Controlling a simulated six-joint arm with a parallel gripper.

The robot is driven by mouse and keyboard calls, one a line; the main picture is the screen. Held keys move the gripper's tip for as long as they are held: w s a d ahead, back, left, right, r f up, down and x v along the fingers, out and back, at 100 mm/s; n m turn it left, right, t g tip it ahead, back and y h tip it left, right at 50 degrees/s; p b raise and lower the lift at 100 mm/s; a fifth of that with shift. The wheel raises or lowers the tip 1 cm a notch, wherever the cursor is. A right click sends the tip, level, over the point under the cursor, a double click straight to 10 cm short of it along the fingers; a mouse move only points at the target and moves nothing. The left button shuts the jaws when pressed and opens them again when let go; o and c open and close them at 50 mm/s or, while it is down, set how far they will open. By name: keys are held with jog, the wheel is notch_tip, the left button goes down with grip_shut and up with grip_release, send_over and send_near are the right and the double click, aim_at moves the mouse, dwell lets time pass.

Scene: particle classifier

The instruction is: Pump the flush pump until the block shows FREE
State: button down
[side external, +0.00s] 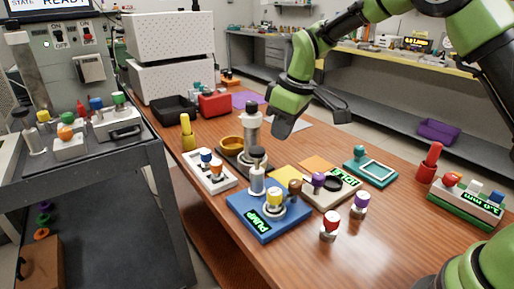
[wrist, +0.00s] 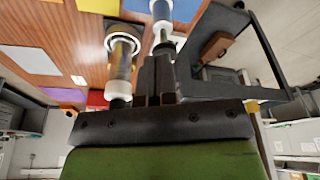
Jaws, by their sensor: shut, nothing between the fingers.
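The flush pump is a blue block (side external: 268,215) whose green display reads PUMP. A metal plunger with a black top (side external: 257,170) stands upright on it, beside a yellow knob (side external: 274,197). In the wrist view part of the blue block (wrist: 184,9) and a plunger (wrist: 163,30) show at the top. My gripper (wrist: 155,72) is shut and empty, its dark fingers near the plungers; contact cannot be told. In the side view my green wrist hangs above the table, behind and right of the pump, and the fingertips cannot be made out.
A taller metal column with a black top (side external: 251,122) stands behind the pump, close to my wrist. A beige block (side external: 329,190) with a display is to the right. Red and purple knobs stand in front. Bare wood lies at the front right.

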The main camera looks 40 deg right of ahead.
aim_at(259, 149)
jog(key=v, duration=0.4)
dwell(0.8)
jog(key=w, duration=0.1)
jog(key=w+a, duration=0.1)
jog(key=w, duration=0.1)
jog(key=shift+w+a+f, duration=0.2)
jog(key=shift+a+f, duration=0.1)
jog(key=shift+x, duration=3.5)
